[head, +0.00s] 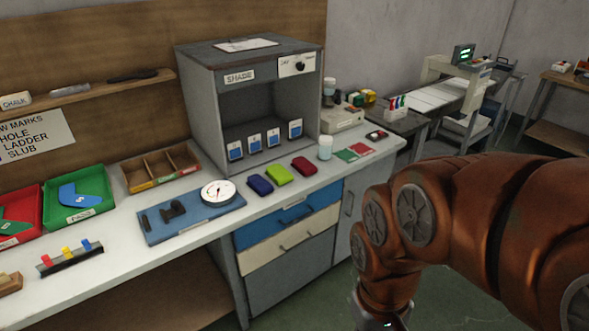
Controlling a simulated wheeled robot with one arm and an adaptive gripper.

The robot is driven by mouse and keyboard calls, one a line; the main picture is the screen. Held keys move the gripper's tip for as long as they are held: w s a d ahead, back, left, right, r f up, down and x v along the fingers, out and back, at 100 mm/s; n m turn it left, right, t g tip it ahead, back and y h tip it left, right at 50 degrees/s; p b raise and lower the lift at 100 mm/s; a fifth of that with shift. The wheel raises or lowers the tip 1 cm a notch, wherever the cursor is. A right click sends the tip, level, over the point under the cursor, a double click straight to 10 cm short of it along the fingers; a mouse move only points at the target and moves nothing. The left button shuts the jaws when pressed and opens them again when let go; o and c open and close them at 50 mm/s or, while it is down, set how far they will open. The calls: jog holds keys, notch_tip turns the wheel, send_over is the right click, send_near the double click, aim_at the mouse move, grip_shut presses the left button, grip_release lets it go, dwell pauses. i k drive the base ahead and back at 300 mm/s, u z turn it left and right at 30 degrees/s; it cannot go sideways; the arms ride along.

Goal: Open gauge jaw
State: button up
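The gauge has a round white dial (218,192) with a thin needle, at the right end of a blue base plate (205,219). The plate lies on the white bench top near its front edge. A dark T-shaped part (172,211) and a small dark bar lie on the plate's left half. At this size I cannot tell which part is the jaw or whether it is open. My orange arm fills the lower right of the head view, well right of the gauge and in front of the bench. Its far end runs off the bottom edge, so my gripper's fingers are out of frame.
Blue, green and red folded items (279,175) lie just right of the gauge. A grey shade cabinet (197,101) stands behind. A divided wooden tray (137,188) and a green tray (104,208) are to the left. A jar (325,148) stands farther right. The bench front has drawers.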

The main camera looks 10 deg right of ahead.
aim_at(177, 210)
jog(key=k, duration=0.5)
jog(key=u, duration=0.65)
jog(key=i, duration=1)
jog(key=u, duration=0.85)
